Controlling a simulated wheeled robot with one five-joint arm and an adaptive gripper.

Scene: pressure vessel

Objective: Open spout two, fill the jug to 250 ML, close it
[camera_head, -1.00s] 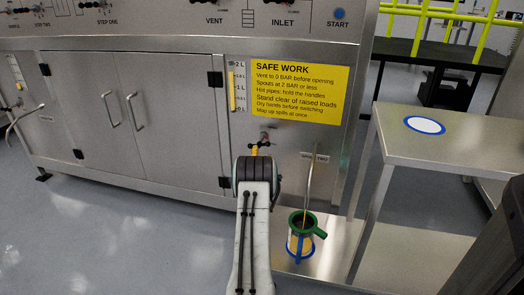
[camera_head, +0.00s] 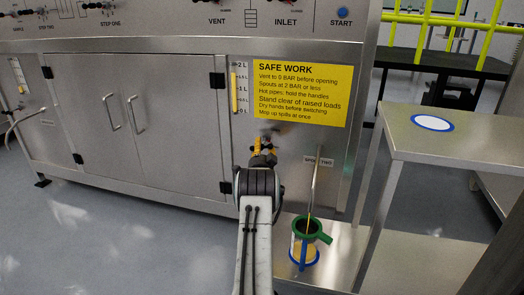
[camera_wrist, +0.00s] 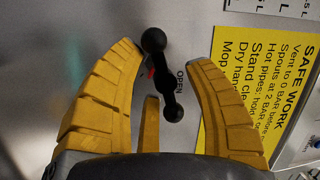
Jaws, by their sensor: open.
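My gripper (camera_head: 264,146) is at the steel panel; in the wrist view its yellow fingers (camera_wrist: 170,75) are spread open around a black two-knobbed handle (camera_wrist: 163,78), with no clear contact on either side. The word OPEN and a small red mark show beside the handle. The spout pipe (camera_head: 316,185) labelled spout two comes down the panel to the right. A yellowish stream runs from it into the jug (camera_head: 305,240), which has a green rim and handle and stands upright on a blue-ringed spot. Yellowish liquid shows in the jug; its level against any marks is too small to read.
A yellow SAFE WORK sign (camera_head: 301,92) is above the handle, with a level gauge (camera_head: 236,92) to its left. A steel side table (camera_head: 450,145) at right bears a blue-ringed white disc (camera_head: 432,123). Cabinet doors (camera_head: 130,120) are at left.

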